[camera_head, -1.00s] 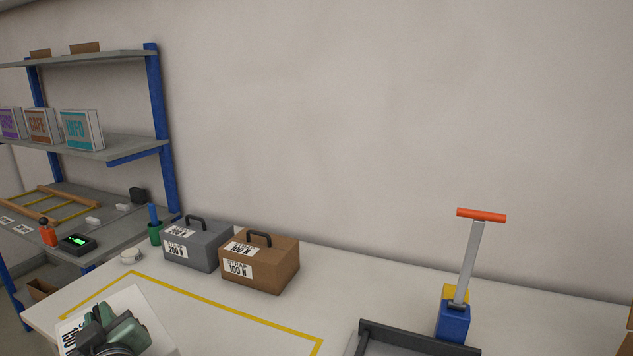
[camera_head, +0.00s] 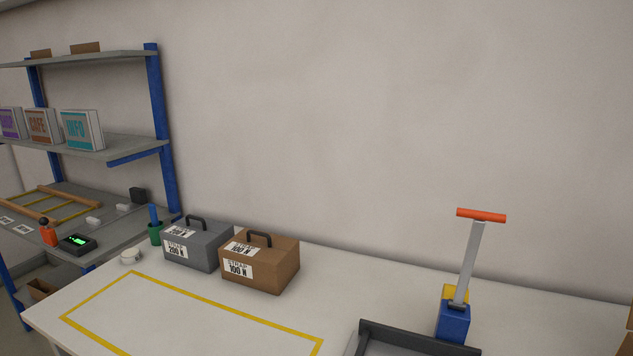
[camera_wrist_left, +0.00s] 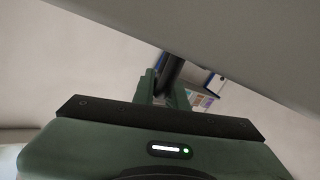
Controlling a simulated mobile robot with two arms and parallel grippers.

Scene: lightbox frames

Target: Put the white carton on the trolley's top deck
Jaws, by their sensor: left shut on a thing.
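My left gripper (camera_wrist_left: 162,82) shows only in the left wrist view. Its green fingers are shut on a dark bar, which looks like the handle (camera_wrist_left: 171,66) of the white carton (camera_wrist_left: 210,28). The carton's large pale face fills the top of that view at a slant, and its label is not visible. The head view shows neither the carton nor my left gripper now. I cannot identify the trolley or its top deck in either view. My right gripper is not in view.
The white table (camera_head: 190,310) has a yellow-outlined area, now clear. A grey case (camera_head: 197,247) and a brown case (camera_head: 260,265) stand behind it. A dark-edged tray-like thing (camera_head: 415,339) and a blue block (camera_head: 453,320) with an orange-topped post are at right. Shelves (camera_head: 90,145) stand left.

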